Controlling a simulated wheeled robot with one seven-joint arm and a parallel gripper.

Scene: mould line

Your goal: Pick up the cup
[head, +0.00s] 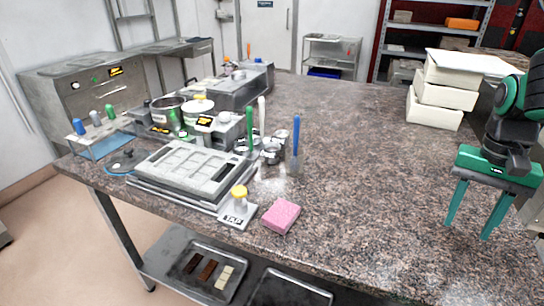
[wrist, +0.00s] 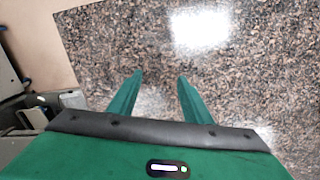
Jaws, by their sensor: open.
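My gripper (head: 467,231) is open and empty at the right of the head view, its green fingers pointing down over the speckled worktop (head: 370,190). The wrist view shows my gripper (wrist: 160,75) with both fingers apart and only bare worktop (wrist: 240,85) beyond them. Small metal cup-like containers (head: 270,153) stand in the middle of the worktop, beside upright tools with green and blue handles. I cannot tell which of them is the cup. They are well to the left of my gripper and apart from it. No cup shows in the wrist view.
A grey mould tray (head: 190,170), a yellow-knobbed TAP stand (head: 238,207) and a pink sponge (head: 281,216) lie at the front left. Metal pots (head: 168,113) stand behind. White boxes (head: 440,98) are stacked at the back right. The centre-right worktop is clear.

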